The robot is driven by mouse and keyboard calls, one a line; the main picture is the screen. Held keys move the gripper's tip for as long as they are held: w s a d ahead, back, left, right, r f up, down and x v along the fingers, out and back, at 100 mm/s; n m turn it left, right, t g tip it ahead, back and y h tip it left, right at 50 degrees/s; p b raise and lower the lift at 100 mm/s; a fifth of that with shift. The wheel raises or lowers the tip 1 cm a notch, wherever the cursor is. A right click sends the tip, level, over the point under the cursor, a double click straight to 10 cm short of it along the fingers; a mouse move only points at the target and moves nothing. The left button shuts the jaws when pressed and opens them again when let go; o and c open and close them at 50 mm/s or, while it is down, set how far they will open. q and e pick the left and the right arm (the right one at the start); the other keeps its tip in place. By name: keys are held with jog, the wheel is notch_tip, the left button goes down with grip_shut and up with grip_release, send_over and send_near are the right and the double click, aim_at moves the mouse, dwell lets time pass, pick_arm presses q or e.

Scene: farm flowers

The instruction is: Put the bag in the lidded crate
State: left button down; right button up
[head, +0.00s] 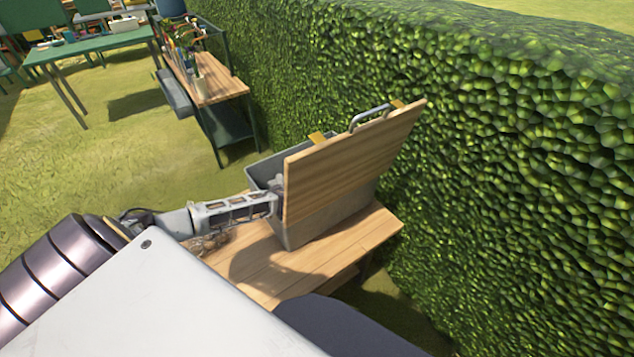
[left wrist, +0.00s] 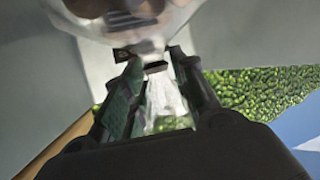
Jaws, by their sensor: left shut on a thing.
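The grey lidded crate (head: 305,232) stands on a wooden table by the hedge. Its wooden lid (head: 345,165) is raised and tilted, with a metal handle on its top edge, and hides much of the crate's opening. My left gripper (head: 272,204) is at the crate's left end, its tips partly hidden by the lid. In the left wrist view the gripper (left wrist: 152,62) is shut on the bag (left wrist: 165,97), which looks pale and translucent. Grey walls show around it. I cannot tell how deep the bag sits. My right gripper is not in view.
A brown tangled item (head: 210,243) lies on the wooden table (head: 290,270) left of the crate. The hedge (head: 510,150) closes off the right side. A wooden-topped bench (head: 215,90) and a green table (head: 90,45) stand further back on grass.

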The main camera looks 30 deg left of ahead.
pick_arm(q)
jog(key=shift+f, duration=0.5)
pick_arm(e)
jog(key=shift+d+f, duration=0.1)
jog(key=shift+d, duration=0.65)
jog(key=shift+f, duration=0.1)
pick_arm(q)
jog(key=c, duration=1.6)
grip_release()
jog(key=shift+f, duration=0.2)
jog(key=o, duration=0.3)
jog(key=shift+o, duration=0.8)
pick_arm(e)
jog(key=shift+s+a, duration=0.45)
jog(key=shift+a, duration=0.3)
